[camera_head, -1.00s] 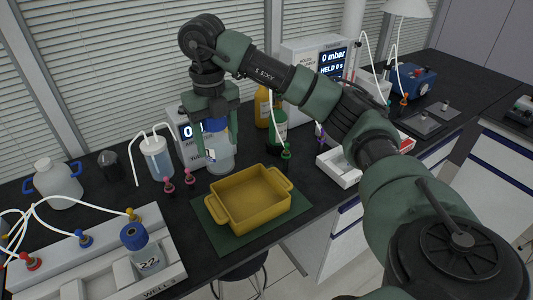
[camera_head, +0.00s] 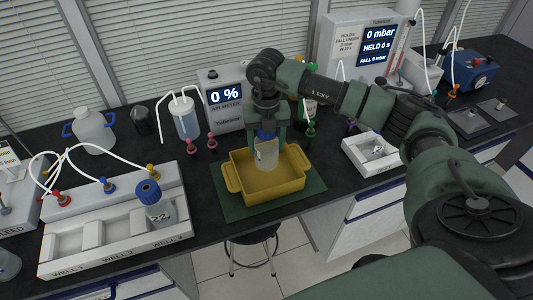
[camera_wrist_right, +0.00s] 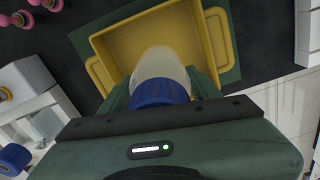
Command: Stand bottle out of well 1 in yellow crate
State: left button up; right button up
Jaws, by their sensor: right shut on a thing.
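A clear bottle with a blue cap (camera_head: 266,155) is held upright by my right gripper (camera_head: 266,132), which is shut on it near the cap. The bottle is over or inside the yellow crate (camera_head: 235,184); I cannot tell whether its base touches the crate floor. In the right wrist view the blue cap (camera_wrist_right: 160,93) sits between the fingers, with the yellow crate (camera_wrist_right: 222,40) beyond it. Well 1 (camera_head: 72,245) in the white rack looks empty. My left gripper is not in view.
The crate stands on a green mat (camera_head: 230,207) near the bench's front edge. The air meter (camera_head: 226,98), pink fittings (camera_head: 212,142) and a tubed bottle (camera_head: 184,118) stand behind and left. A white tray (camera_head: 372,158) lies to the right.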

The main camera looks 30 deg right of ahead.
aim_at(266, 158)
jog(key=shift+a+f, duration=0.1)
jog(key=shift+f, duration=0.65)
notch_tip(266, 158, down, 4)
jog(key=shift+f+p, duration=0.1)
jog(key=shift+p, duration=0.5)
jog(key=shift+w, duration=0.1)
jog(key=shift+f, duration=0.1)
jog(key=o, duration=1.8)
jog(key=shift+f, duration=0.1)
